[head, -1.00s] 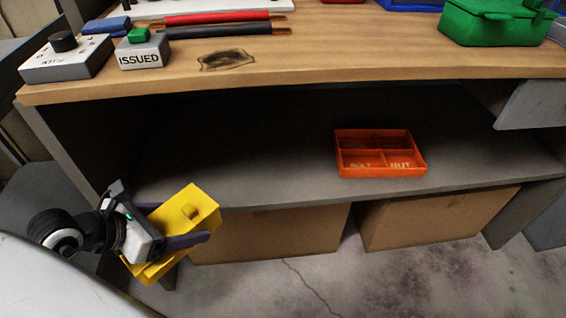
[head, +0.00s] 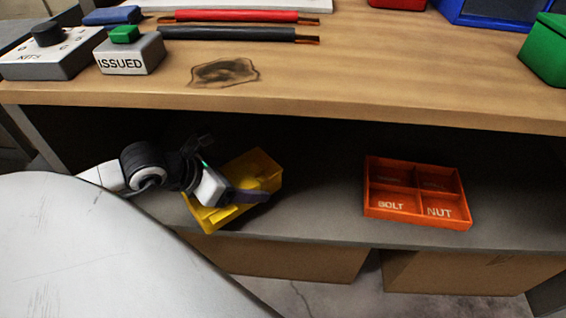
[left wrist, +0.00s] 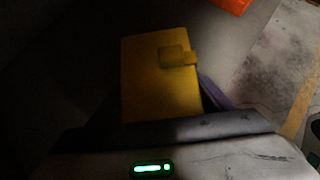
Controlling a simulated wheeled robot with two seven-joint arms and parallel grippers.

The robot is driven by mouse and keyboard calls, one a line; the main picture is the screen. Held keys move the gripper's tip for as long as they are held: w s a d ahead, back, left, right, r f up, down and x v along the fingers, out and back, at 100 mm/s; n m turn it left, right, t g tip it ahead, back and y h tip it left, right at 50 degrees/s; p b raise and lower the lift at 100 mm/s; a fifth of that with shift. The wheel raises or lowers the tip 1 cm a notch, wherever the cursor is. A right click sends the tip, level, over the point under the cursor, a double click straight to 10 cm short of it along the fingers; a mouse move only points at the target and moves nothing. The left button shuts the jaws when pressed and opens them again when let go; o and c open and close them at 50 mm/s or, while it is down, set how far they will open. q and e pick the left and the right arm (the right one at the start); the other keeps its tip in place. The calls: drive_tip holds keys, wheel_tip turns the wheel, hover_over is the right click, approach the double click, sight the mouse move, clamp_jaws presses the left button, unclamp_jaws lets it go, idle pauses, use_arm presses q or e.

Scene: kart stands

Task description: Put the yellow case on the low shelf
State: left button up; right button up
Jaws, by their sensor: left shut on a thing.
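The yellow case (head: 254,172) is in my left gripper (head: 245,194) in the head view. The case is tilted, and the gripper's dark fingers cross it. It is over the left part of the low shelf (head: 318,205), under the tabletop; I cannot tell whether it touches the shelf. In the left wrist view the case (left wrist: 160,80) fills the middle, with a small latch on its face, and a finger shows beside it. My right gripper is in neither view.
An orange divided tray (head: 418,192) marked BOLT and NUT stands on the low shelf to the right. The wooden tabletop (head: 330,75) overhangs the shelf. Cardboard boxes (head: 300,262) stand below. Bare shelf lies between the case and the tray.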

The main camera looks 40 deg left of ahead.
sight(270, 159)
use_arm(q)
drive_tip(key=w, duration=0.3)
drive_tip(key=w+d+b, duration=0.1)
drive_tip(key=w, duration=0.2)
drive_tip(key=w+d, duration=0.1)
drive_tip(key=w, duration=0.2)
drive_tip(key=shift+r+b, duration=0.1)
drive_tip(key=shift+b, duration=0.3)
drive_tip(key=shift+w+d, duration=0.15)
drive_tip(key=shift+w, duration=0.35)
drive_tip(key=shift+f, duration=0.2)
wheel_tip(270, 159, down, 2)
drive_tip(key=shift+f+b, duration=0.25)
drive_tip(key=shift+b, duration=0.5)
drive_tip(key=shift+f, duration=0.4)
drive_tip(key=o, duration=1.3)
drive_tip(key=shift+f, duration=0.1)
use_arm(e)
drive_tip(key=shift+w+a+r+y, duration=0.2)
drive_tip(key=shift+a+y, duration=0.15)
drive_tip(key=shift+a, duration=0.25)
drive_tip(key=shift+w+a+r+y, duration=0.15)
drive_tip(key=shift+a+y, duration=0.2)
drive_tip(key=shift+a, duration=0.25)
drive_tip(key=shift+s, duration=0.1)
